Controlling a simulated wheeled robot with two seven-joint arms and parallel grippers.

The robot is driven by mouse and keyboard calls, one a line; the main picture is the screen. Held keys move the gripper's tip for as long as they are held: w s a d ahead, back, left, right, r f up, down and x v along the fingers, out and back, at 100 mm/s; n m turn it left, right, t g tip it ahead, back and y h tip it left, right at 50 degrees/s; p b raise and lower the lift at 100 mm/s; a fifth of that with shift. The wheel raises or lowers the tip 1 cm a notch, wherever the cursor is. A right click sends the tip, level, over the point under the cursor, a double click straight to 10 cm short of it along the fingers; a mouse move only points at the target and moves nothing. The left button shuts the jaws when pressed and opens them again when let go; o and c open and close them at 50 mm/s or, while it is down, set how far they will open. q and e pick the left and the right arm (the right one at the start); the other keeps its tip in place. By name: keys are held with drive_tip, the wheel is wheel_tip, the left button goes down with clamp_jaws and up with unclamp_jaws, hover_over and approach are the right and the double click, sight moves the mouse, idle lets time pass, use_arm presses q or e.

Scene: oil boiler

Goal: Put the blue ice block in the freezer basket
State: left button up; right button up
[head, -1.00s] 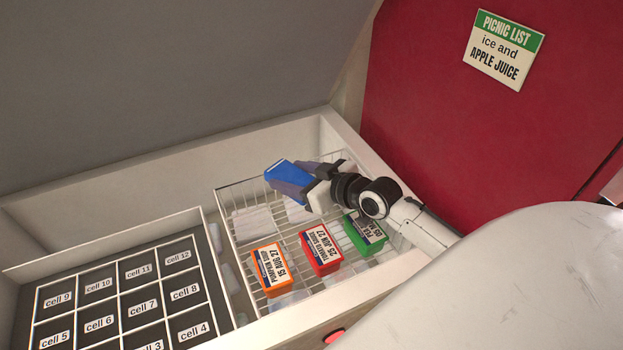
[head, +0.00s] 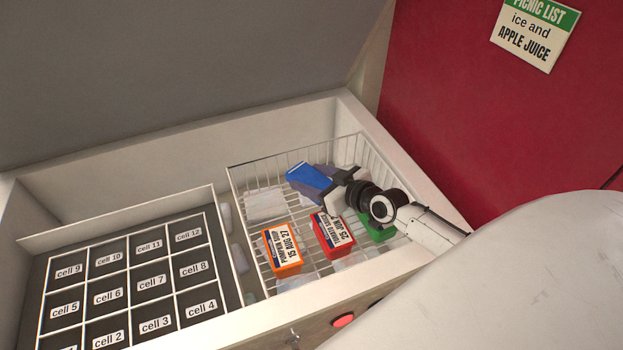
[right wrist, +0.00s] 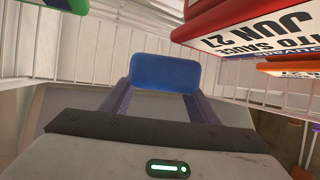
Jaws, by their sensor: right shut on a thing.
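The blue ice block (head: 309,178) is a flat blue slab held between the fingers of my right gripper (head: 328,181). My right gripper is shut on it, inside the outline of the white wire freezer basket (head: 249,162), toward its back. In the right wrist view the block (right wrist: 166,73) sits between the two purple-grey fingers (right wrist: 166,95), with basket wires around. I cannot tell whether the block touches the basket floor. My left gripper is not in view.
In the basket stand an orange tub (head: 283,252), a red tub (head: 333,236) and a green tub (head: 377,232) partly hidden by my right arm. A dark tray of labelled cells (head: 132,262) lies left. The basket's back left has room.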

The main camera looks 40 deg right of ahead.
drive_tip(key=shift+f, duration=0.15)
drive_tip(key=o, duration=0.9)
drive_tip(key=shift+f+b, duration=0.15)
drive_tip(key=shift+b, duration=0.2)
drive_tip(key=shift+c, duration=0.2)
drive_tip(key=o, duration=0.4)
drive_tip(key=shift+r, duration=0.2)
drive_tip(key=shift+r+p, duration=0.4)
drive_tip(key=shift+p, duration=0.1)
drive_tip(key=v, duration=0.6)
drive_tip(key=shift+s+f, duration=0.2)
drive_tip(key=shift+s, duration=0.1)
drive_tip(key=shift+s+d+r, duration=0.1)
drive_tip(key=shift+s+r, duration=0.15)
drive_tip(key=shift+s, duration=0.15)
